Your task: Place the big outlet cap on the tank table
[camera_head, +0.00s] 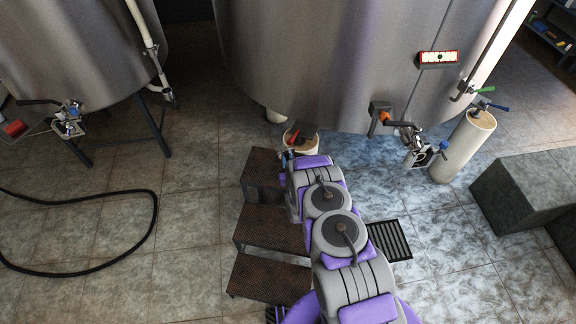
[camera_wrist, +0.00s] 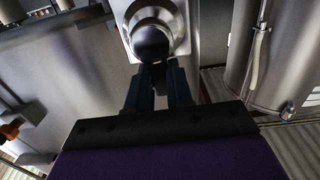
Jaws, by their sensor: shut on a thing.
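In the wrist view, my gripper (camera_wrist: 158,70) is shut, its dark fingers close together at a round silver piece with a dark centre (camera_wrist: 156,28). This piece appears to be the big outlet cap, and the fingertips meet its lower edge. A squarish metal surface lies right behind it; I cannot tell whether they touch. In the head view, my arm reaches forward to the base of the large steel tank (camera_head: 340,60), and its links hide the gripper and the cap. I cannot clearly identify the tank table.
Brown steps (camera_head: 268,273) stand just left of my arm. A red-handled valve (camera_head: 293,138) is near its far end. A floor drain (camera_head: 390,240) and a dark grey block (camera_head: 530,190) are to the right. A black hose (camera_head: 152,222) lies on open tiles at left.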

